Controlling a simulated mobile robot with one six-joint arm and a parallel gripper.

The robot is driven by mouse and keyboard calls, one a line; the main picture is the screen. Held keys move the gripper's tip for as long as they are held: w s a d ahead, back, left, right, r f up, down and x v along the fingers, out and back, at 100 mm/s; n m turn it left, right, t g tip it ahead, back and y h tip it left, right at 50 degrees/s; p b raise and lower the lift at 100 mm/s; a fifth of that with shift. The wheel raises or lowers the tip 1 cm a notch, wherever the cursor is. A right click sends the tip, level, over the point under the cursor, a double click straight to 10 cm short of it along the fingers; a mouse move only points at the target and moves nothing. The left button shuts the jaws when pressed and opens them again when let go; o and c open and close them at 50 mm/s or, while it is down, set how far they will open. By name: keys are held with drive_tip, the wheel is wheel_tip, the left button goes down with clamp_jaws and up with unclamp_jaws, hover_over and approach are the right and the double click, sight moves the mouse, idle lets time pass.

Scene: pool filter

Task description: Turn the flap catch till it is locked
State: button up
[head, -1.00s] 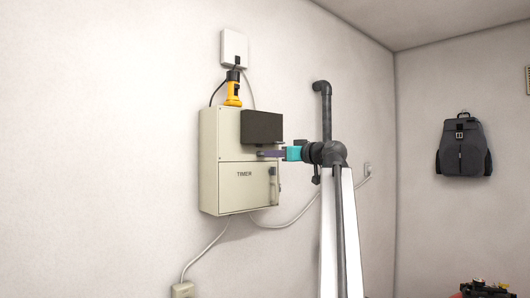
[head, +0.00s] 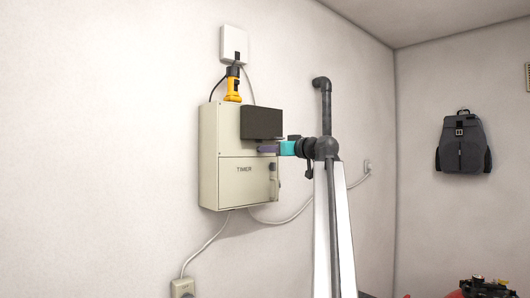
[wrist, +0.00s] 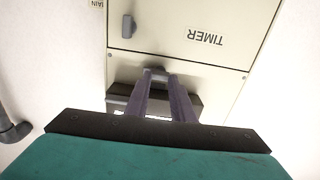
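A beige timer box (head: 222,145) hangs on the wall, with a dark flap (head: 262,122) jutting from its upper part. My gripper (head: 266,149) reaches in from the right, just below the flap. In the wrist view, which shows the box upside down, my purple fingers (wrist: 158,76) stand close together with a narrow gap. Their tips are at a small grey piece, which looks like the flap catch (wrist: 156,69), and appear shut on it. The fingers partly hide the catch, so its exact turn cannot be told.
A grey handle (wrist: 129,26) is on the lower door by the TIMER label (wrist: 206,36). A yellow torch-like object (head: 233,87) stands on top of the box. A cable (head: 205,246) hangs below it. A dark pipe (wrist: 12,133) runs beside the box.

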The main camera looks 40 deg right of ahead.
drive_tip(key=shift+w+r, duration=0.25)
drive_tip(key=shift+r, duration=0.05)
drive_tip(key=shift+a+b, duration=0.1)
drive_tip(key=shift+b, duration=0.35)
idle(0.6)
drive_tip(key=shift+c, duration=0.5)
drive_tip(key=shift+a, duration=0.15)
clamp_jaws()
drive_tip(key=shift+f, duration=0.15)
